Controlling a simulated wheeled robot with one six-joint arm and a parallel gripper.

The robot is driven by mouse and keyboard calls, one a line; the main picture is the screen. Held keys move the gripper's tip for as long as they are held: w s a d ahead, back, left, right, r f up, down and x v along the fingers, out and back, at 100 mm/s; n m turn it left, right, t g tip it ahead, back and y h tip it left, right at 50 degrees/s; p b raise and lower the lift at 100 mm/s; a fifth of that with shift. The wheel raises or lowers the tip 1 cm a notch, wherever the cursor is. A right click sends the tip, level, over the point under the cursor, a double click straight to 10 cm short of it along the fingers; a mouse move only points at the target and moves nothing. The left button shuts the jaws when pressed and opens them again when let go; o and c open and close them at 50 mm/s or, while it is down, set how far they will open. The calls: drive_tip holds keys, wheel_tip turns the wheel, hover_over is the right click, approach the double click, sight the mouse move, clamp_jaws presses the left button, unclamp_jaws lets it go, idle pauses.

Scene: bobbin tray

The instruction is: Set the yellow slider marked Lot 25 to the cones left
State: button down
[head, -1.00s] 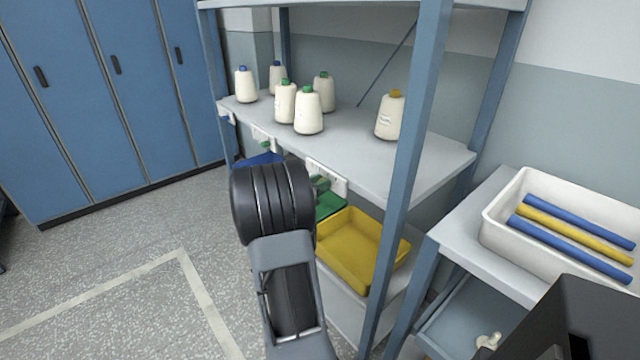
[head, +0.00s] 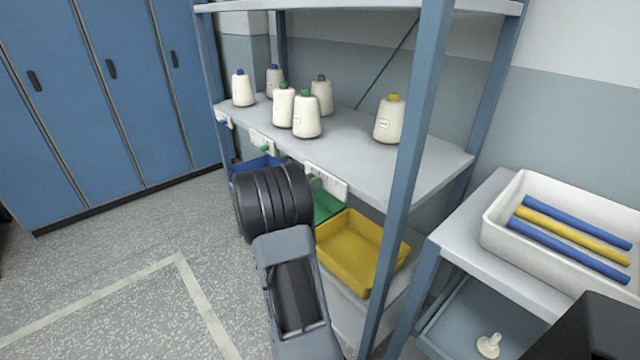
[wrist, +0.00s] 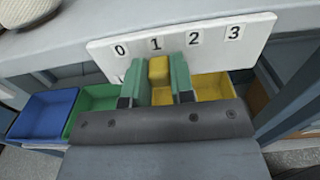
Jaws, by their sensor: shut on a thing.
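The yellow slider (wrist: 159,72) stands under the 1 of a white scale (wrist: 205,40) marked 0 to 3 on the shelf's front edge. My gripper (wrist: 158,66) is shut on it, one green finger on each side. In the head view my wrist hides part of this scale (head: 337,187). One cone with a yellow top (head: 389,119) stands on the shelf above; its label is too small to read. No Lot 25 marking is legible.
Green-topped cones (head: 306,115) and blue-topped cones (head: 243,88) stand farther left on the shelf (head: 350,150). Other scales (head: 262,142) run along its edge. A yellow bin (head: 345,255) sits below. A blue upright (head: 412,150) stands right of my arm.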

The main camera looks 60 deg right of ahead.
drive_tip(key=c, duration=1)
unclamp_jaws()
drive_tip(key=shift+o, duration=0.2)
drive_tip(key=v, duration=1.4)
drive_tip(key=shift+p, duration=0.35)
drive_tip(key=shift+s, duration=0.1)
